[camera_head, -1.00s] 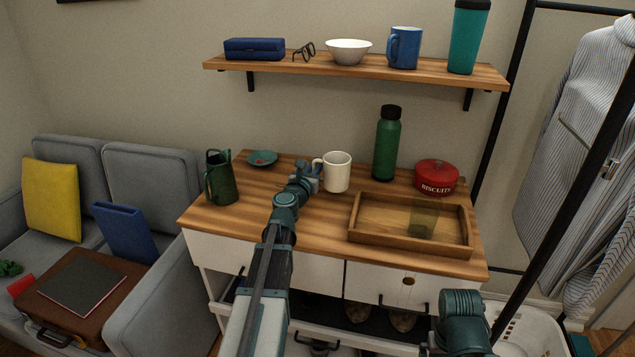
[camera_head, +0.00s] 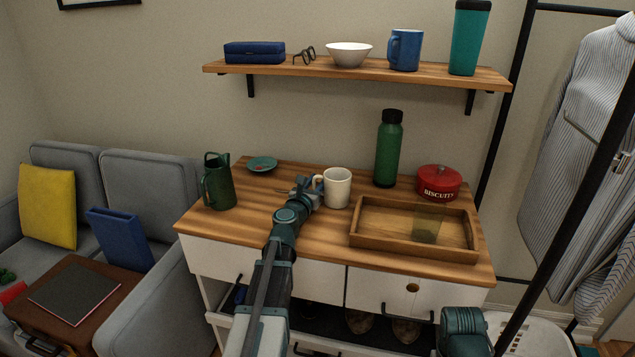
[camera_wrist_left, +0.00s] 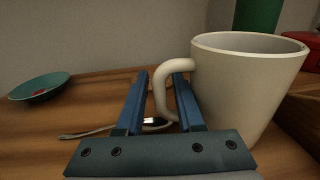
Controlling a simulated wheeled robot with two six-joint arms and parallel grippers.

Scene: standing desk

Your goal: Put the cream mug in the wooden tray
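The cream mug (camera_head: 338,188) is upright over the desk, just left of the wooden tray (camera_head: 400,249). I cannot tell whether its base touches the desk. In the left wrist view the mug (camera_wrist_left: 245,85) fills the right side, its handle between the two blue fingers. My left gripper (camera_head: 308,190) is at the mug's left side, and appears shut on the handle (camera_wrist_left: 161,92); the gripper (camera_wrist_left: 161,80) shows only narrow gaps there. The tray holds a clear greenish glass (camera_head: 428,224). Only part of my right arm shows at the lower right; its gripper is out of view.
A green bottle (camera_head: 388,150) stands behind the mug and a red biscuit tin (camera_head: 438,183) behind the tray. A green pitcher (camera_head: 218,183) and teal dish (camera_head: 262,164) are at the left. A spoon (camera_wrist_left: 85,133) lies near my fingers. The tray's left part is clear.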

